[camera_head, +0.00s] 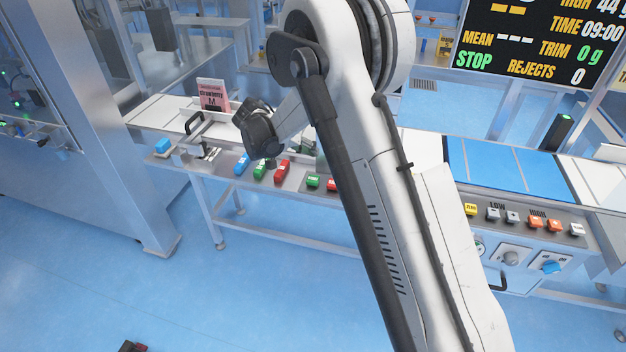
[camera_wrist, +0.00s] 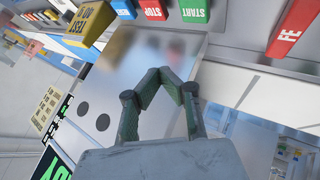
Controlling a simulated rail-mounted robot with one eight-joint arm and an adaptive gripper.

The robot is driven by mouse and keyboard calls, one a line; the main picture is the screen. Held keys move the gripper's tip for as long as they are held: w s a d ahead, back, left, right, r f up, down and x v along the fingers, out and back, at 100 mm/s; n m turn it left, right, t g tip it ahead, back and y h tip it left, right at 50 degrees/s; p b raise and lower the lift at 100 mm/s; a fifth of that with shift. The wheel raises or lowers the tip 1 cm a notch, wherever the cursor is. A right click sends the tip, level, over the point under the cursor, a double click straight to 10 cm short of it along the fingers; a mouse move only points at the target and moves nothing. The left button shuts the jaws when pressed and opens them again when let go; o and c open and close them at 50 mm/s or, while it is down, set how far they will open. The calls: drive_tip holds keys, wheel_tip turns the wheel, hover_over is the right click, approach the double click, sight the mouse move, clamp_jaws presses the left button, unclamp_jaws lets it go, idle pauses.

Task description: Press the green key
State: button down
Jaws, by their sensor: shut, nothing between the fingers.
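A green key (camera_wrist: 193,10) marked START shows at the top edge of the wrist view, next to a red STOP key (camera_wrist: 152,9). In the head view, two green keys show on the front panel: one (camera_head: 260,171) below my gripper and another (camera_head: 313,182) farther right. I cannot tell which one is the START key. My gripper (camera_head: 262,150) hangs over the panel's left part. In the wrist view my gripper (camera_wrist: 165,74) has its fingers together and empty, apart from the START key in the picture. Contact with any key is not visible.
A blue key (camera_head: 242,164) and red keys (camera_head: 281,171) sit beside the green ones. A yellow TEST block (camera_wrist: 90,23) and a red FE-marked block (camera_wrist: 291,28) flank the wrist view. A pink sign (camera_head: 212,96) stands behind. My arm hides the panel's middle.

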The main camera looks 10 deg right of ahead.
drive_tip(key=b, duration=0.3)
hover_over(312, 179)
wheel_tip(312, 179, down, 6)
drive_tip(key=shift+f, duration=0.25)
drive_tip(key=shift+f+b, duration=0.4)
drive_tip(key=shift+f, duration=0.25)
idle(0.6)
drive_tip(key=shift+f+b, duration=0.45)
drive_tip(key=shift+b, duration=0.1)
